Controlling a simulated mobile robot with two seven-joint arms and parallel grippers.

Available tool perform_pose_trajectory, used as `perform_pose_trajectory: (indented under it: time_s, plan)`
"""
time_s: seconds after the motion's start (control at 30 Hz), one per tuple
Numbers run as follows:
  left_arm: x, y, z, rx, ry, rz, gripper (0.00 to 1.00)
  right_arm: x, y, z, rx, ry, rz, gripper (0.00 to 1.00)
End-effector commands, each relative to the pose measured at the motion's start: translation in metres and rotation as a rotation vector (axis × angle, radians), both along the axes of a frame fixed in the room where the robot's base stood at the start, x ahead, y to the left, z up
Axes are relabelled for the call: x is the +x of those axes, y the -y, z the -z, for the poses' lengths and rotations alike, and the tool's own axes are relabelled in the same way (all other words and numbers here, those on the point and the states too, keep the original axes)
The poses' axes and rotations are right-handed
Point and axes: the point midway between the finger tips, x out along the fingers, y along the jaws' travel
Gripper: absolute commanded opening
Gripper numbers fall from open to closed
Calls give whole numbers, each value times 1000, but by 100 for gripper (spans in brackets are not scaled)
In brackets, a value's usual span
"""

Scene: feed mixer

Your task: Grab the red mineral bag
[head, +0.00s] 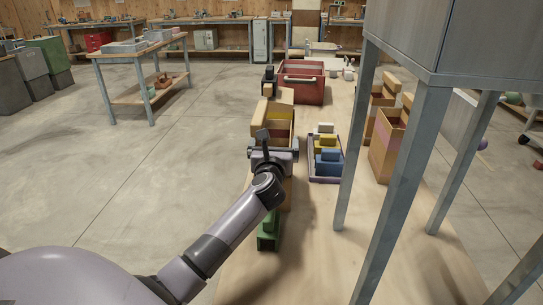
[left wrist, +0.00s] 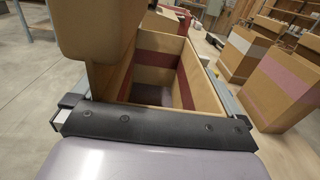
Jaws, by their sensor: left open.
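I cannot single out the red mineral bag for certain. An open-topped tan bag (head: 280,130) with a dark red band inside stands on the bench just past my left gripper (head: 273,150). In the left wrist view the same kind of bag (left wrist: 205,88) fills the space between the fingers of the gripper (left wrist: 155,95). The jaws are open, one finger on each side; contact cannot be told. Two similar bags stand right: one (head: 386,150) nearer, one (head: 380,101) farther. In the left wrist view a bag with a faded red band (left wrist: 282,85) stands right.
A grey metal stand (head: 356,160) rises close on the right of the bench. A tray (head: 312,172) with yellow and blue blocks lies mid-bench. A red crate (head: 305,88) stands farther back. A green object (head: 267,240) sits under my arm.

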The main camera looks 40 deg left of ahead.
Motion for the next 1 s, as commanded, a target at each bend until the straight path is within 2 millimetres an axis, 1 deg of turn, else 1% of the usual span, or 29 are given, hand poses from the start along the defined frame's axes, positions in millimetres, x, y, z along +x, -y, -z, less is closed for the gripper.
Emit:
perform_pose_trajectory:
  time_s: [0.27, 0.3, 0.37, 0.4, 0.47, 0.5, 0.53, 0.57, 0.83, 1.0]
  plan:
    - [2, -1, 0, -1, -1, 0, 100, 0, 0, 0, 0, 0, 0, 88]
    - [2, -1, 0, -1, -1, 0, 87, 0, 0, 0, 0, 0, 0, 88]
    - [2, -1, 0, -1, -1, 0, 67, 0, 0, 0, 0, 0, 0, 88]
    - [2, -1, 0, -1, -1, 0, 54, 0, 0, 0, 0, 0, 0, 88]
    - [1, -1, 0, -1, -1, 0, 35, 0, 0, 0, 0, 0, 0, 88]
    - [1, -1, 0, -1, -1, 0, 22, 0, 0, 0, 0, 0, 0, 88]
    - [1, -1, 0, -1, -1, 0, 12, 0, 0, 0, 0, 1, 0, 88]
    - [2, -1, -6, 5, 11, 1, 10, 0, 0, 0, 0, 1, 0, 88]
    - [2, -1, -7, 5, 10, 1, 10, 0, 0, -1, 0, 1, 0, 88]
    - [2, -1, -17, 4, 13, 1, 10, 0, 0, -4, 0, 1, 0, 88]
